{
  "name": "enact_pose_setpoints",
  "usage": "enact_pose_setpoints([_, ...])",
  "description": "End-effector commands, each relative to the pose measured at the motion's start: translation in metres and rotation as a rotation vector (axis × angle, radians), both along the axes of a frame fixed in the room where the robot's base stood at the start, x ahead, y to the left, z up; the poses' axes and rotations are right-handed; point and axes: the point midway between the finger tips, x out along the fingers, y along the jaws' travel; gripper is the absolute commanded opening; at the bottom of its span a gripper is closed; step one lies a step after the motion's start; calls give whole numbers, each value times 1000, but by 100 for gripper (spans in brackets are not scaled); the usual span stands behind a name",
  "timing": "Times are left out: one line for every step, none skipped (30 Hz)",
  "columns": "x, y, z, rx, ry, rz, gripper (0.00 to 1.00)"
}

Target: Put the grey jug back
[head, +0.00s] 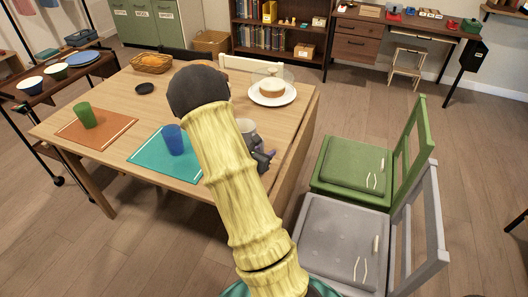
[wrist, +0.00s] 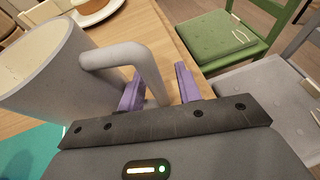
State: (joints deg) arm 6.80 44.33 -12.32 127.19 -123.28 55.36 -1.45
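The grey jug (head: 246,126) is on the wooden table (head: 205,100) near its right edge, mostly hidden behind my arm in the head view. In the wrist view the jug (wrist: 62,78) fills the left side, with its open top and its handle (wrist: 125,55) showing. My gripper (wrist: 160,88) has its two purple fingers on either side of the handle. A gap shows between the handle and the right finger; I cannot tell if the left finger touches it. In the head view my gripper (head: 264,158) is small and partly hidden.
A teal placemat (head: 150,150) with a blue cup (head: 173,139) lies left of my arm. A green cup (head: 85,115) stands on an orange placemat (head: 70,130). A cake plate (head: 272,98) is behind the jug. Green (head: 350,165) and grey (head: 345,240) chairs stand right of the table.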

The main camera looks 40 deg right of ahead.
Motion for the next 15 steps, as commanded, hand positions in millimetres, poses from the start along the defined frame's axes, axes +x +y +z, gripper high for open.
enact_pose_setpoints([0,0,1,0,0,0,34])
enact_pose_setpoints([0,0,1,0,0,0,34])
enact_pose_setpoints([0,0,2,0,0,0,34])
enact_pose_setpoints([0,0,3,0,0,0,34])
enact_pose_setpoints([0,1,4,0,0,0,34])
enact_pose_setpoints([-1,5,5,0,-1,2,34])
enact_pose_setpoints([-2,8,6,0,-1,3,34])
enact_pose_setpoints([-3,12,8,0,-1,3,34])
enact_pose_setpoints([-5,17,10,0,0,3,34])
enact_pose_setpoints([-7,22,12,0,-1,4,34])
enact_pose_setpoints([-8,27,15,-1,-1,5,34])
enact_pose_setpoints([-11,34,17,0,-1,4,34])
enact_pose_setpoints([-12,39,20,1,-1,5,34])
enact_pose_setpoints([-14,45,22,1,-1,5,34])
enact_pose_setpoints([-17,52,25,1,0,6,34])
